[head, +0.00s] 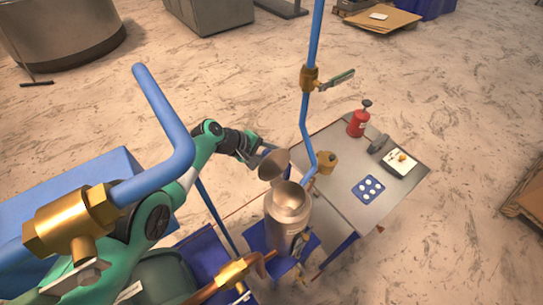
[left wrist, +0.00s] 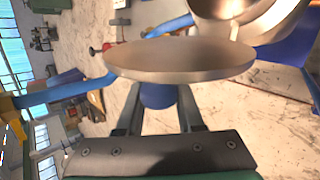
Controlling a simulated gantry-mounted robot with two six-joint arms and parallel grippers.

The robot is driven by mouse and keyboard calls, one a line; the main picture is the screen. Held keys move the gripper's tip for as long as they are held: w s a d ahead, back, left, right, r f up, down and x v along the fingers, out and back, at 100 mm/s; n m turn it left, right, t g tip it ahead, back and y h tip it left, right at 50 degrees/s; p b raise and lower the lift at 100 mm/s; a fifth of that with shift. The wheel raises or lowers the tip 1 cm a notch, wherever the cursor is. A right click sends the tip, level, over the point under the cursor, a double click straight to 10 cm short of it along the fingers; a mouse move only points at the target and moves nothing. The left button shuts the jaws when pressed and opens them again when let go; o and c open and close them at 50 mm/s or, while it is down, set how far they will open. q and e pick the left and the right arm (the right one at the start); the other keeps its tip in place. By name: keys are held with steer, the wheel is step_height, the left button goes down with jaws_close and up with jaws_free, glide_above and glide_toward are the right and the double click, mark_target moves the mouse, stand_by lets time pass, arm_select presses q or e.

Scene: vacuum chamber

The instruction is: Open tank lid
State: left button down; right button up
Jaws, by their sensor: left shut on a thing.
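The metal tank (head: 288,210) stands upright in the middle of the head view with its round mouth uncovered. Its lid (head: 273,164) is a round metal disc, tilted up beside the mouth on the upper left. My left gripper (head: 264,150) is shut on the lid from its far side; the exact grip is partly hidden. In the left wrist view the lid (left wrist: 180,60) spans the area ahead of the fingers (left wrist: 160,92), with a blue part between them. The open tank (left wrist: 238,12) shows at the upper right there. My right gripper is not in view.
A blue pipe (head: 313,40) with a brass valve (head: 309,78) rises close behind the tank. A grey table (head: 350,215) on the right carries a red can (head: 359,122), a blue tray (head: 368,188) and a brass piece (head: 327,162). Another blue pipe (head: 165,120) crosses the left side.

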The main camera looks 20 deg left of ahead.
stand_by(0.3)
arm_select(q)
steer(key=c, duration=0.5)
jaws_free()
steer(key=shift+s, duration=0.15)
